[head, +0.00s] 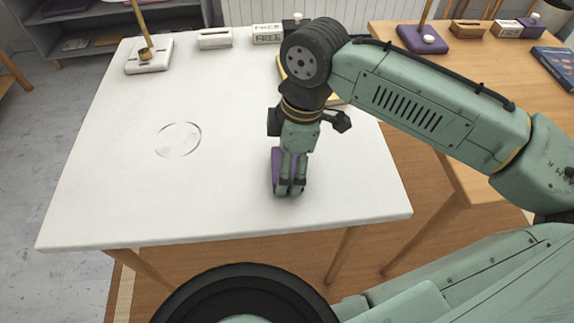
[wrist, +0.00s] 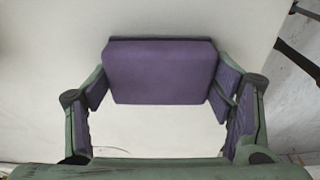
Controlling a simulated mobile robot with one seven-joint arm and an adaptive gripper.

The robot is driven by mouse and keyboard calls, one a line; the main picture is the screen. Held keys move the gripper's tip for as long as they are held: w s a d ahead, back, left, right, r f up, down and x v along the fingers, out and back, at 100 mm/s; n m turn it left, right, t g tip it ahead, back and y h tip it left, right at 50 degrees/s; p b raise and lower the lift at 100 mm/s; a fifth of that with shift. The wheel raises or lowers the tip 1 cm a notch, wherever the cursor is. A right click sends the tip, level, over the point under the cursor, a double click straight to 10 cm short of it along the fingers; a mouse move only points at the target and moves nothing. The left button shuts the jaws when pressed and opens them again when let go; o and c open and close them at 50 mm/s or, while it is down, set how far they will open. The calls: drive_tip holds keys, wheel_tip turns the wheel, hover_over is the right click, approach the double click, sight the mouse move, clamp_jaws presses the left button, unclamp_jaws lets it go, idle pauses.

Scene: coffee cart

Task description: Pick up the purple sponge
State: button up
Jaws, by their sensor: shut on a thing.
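The purple sponge (head: 276,172) is at my gripper (head: 290,188) near the front right of the white table, mostly hidden behind the fingers in the head view. In the wrist view the sponge (wrist: 160,72) is a purple block with its two ends between the finger pads of my gripper (wrist: 160,95). The pads touch or nearly touch both ends, and the gripper is shut on it. I cannot tell whether the sponge rests on the table or is just above it.
The white table (head: 110,180) is mostly bare, with a faint ring mark (head: 178,140) left of centre. A wooden table (head: 460,90) stands to the right with a book (head: 555,66).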

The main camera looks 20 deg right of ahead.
drive_tip(key=shift+c, duration=0.4)
drive_tip(key=shift+r, duration=0.6)
wheel_tip(320, 180, up, 2)
drive_tip(key=s+a+r+b, duration=0.1)
drive_tip(key=s+a+b, duration=0.5)
drive_tip(key=s+a, duration=0.3)
drive_tip(key=shift+s+a+r, duration=0.4)
drive_tip(key=shift+s, duration=1.5)
drive_tip(key=o, duration=0.4)
drive_tip(key=c, duration=0.5)
